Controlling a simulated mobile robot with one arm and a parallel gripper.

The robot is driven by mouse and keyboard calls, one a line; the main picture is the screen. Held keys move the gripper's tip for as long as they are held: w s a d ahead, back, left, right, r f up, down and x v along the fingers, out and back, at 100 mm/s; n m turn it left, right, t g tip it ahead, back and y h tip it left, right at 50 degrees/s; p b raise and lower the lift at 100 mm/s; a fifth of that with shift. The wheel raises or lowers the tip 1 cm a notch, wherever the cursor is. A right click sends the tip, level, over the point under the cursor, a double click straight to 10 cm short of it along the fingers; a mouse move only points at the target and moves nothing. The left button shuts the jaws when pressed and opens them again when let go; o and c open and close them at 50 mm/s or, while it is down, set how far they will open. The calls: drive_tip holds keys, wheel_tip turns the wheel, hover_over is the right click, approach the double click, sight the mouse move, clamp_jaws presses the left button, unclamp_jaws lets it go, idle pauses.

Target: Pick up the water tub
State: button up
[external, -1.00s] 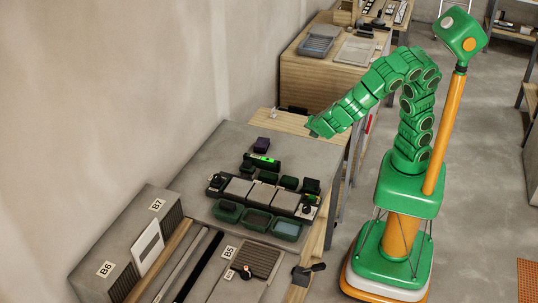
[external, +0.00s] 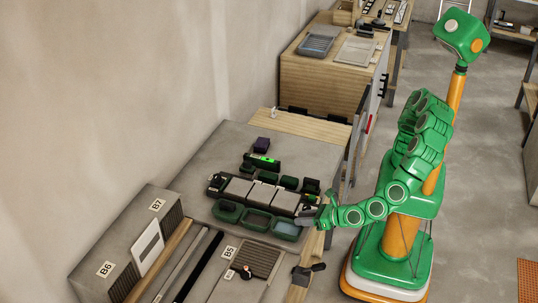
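Three dark green tubs stand in a row along the near side of the tile row on the grey worktop. The rightmost tub (external: 287,230) has a bluish-grey surface inside and looks like the water tub. The middle tub (external: 257,221) looks greyer inside and the left tub (external: 227,211) darker. My gripper (external: 306,218) is low at the right end of the row, just right of and behind the rightmost tub. Its fingers are too small to tell whether they are open or touch the tub.
A black rail with pale tiles (external: 265,193) lies behind the tubs. Several dark blocks and a device with a green display (external: 262,161) stand farther back. A grey louvred plate (external: 258,259) and a black clamp-like tool (external: 306,271) are nearer. The worktop's left part is clear.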

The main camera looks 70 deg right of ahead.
sight(287, 230)
drive_tip(key=shift+s+a+f, duration=0.1)
drive_tip(key=shift+a+f, duration=0.05)
drive_tip(key=shift+a, duration=0.05)
drive_tip(key=shift+x, duration=2.45)
drive_tip(key=shift+c, duration=0.5)
clamp_jaws()
